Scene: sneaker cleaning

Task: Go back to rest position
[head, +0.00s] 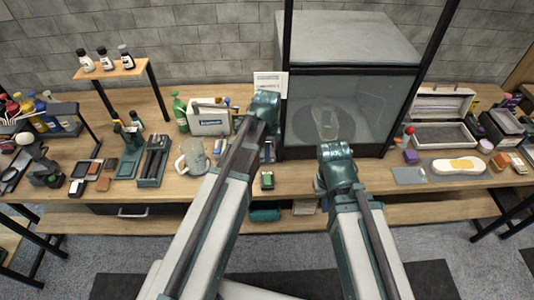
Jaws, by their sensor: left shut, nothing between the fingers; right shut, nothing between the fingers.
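My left arm reaches up from the bottom over the middle of the bench, and my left gripper (265,108) is at its far end, just left of the glass-fronted box. It is shut and empty. My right arm reaches up from the bottom right, and my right gripper (336,164) is in front of the box's lower edge. It is also shut and empty. The fingers of both are small and mostly hidden behind the wrist links. Neither gripper appears to hold anything.
The glass-fronted box (352,103) stands at the bench's back, with a pale shoe-like shape (325,122) inside. The wooden bench (225,188) is crowded at left and right.

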